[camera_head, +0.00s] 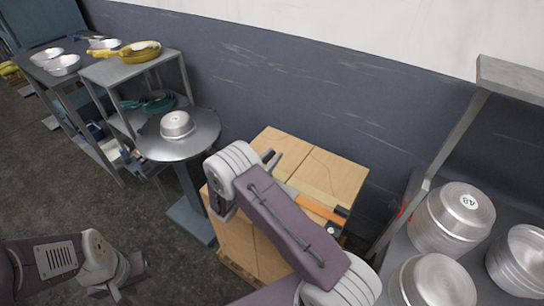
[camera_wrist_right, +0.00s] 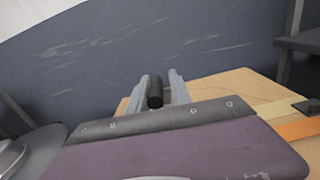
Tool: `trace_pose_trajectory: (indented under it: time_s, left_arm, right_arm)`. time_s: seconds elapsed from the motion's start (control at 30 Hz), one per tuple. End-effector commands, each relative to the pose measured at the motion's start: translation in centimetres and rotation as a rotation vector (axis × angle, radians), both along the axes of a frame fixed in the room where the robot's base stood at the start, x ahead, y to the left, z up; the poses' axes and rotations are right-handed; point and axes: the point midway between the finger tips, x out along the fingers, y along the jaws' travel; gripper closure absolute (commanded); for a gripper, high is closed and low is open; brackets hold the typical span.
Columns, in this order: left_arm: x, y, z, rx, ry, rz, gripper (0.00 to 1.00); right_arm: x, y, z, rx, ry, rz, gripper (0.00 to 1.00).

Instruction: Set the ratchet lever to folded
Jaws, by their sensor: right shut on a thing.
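In the right wrist view, a black cylindrical grip, which looks like the ratchet lever's handle (camera_wrist_right: 155,92), sits between the two grey fingers of my right gripper (camera_wrist_right: 162,90). The fingers are shut on it above the wooden boxes. In the head view my right gripper (camera_head: 271,160) is at the back left of the box tops, and its arm hides most of the ratchet. An orange strap (camera_head: 318,206) runs across the boxes; it also shows in the right wrist view (camera_wrist_right: 300,129). My left gripper (camera_head: 130,276) is low at the left, away from the boxes; its opening is unclear.
The wooden boxes (camera_head: 336,172) stand on a pallet against the dark wall. A round pedestal table (camera_head: 205,134) with a metal pan (camera_head: 177,124) stands to their left. A shelf with several metal pans (camera_head: 458,213) is at the right.

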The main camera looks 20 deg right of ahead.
Motion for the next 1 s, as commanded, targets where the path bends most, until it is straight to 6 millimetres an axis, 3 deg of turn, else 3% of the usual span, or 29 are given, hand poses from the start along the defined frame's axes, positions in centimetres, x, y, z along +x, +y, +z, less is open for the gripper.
trace_pose_trajectory:
  time_s: [0.27,0.83,1.0]
  left_arm:
    - [0.0,0.0,-0.5,0.000,0.000,0.000,0.62]
    - [0.0,0.0,-3.5,0.000,0.000,0.000,0.62]
    - [0.0,0.0,-3.9,0.000,0.000,0.000,0.62]
  right_arm:
    - [-0.7,-0.3,-0.4,0.042,-0.066,0.003,1.00]
    - [-4.4,-2.5,-2.3,0.240,-0.402,0.002,1.00]
    - [-5.0,-2.8,-2.7,0.243,-0.407,0.001,1.00]
